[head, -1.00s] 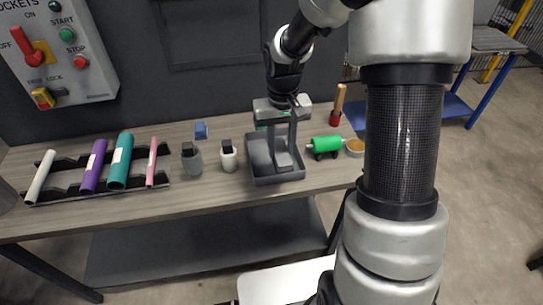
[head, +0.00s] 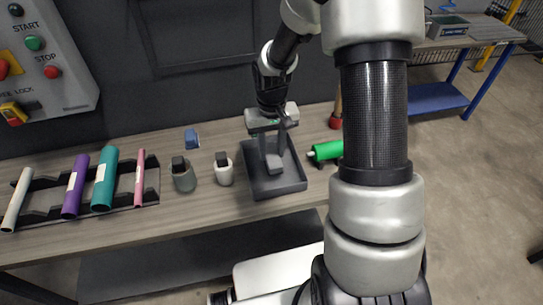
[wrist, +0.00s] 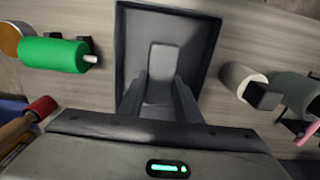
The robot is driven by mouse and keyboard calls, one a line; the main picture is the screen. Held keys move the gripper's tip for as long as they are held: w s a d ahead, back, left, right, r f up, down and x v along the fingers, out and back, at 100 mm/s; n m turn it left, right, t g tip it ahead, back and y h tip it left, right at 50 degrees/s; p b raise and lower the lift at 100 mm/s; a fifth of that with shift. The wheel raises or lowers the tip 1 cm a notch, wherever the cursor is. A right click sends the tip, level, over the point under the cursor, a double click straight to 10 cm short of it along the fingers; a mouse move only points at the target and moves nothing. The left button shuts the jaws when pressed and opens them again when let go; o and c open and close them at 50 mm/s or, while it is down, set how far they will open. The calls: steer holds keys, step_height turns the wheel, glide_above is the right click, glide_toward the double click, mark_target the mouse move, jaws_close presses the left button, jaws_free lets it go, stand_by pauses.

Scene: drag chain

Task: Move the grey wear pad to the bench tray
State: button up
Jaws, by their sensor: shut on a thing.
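The grey wear pad (head: 275,164) is a small pale block between the fingers of my gripper (head: 272,148), which is shut on it. In the head view, the pad is over the dark grey bench tray (head: 280,190), inside its outline. The wrist view shows the pad (wrist: 163,65) between both fingers of my gripper (wrist: 160,92), with the tray (wrist: 124,40) around and behind it. I cannot tell whether the pad touches the tray floor. My gripper hides the near part of the tray in the wrist view.
Right of the tray lies a green roller (head: 325,151); a red-and-wood handled tool (head: 336,120) stands behind it.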

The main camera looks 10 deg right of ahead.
mark_target(271, 154)
steer(key=shift+f, duration=1.4)
steer(key=shift+f, duration=0.15)
steer(key=o, duration=1.2)
steer(key=shift+c, duration=0.2)
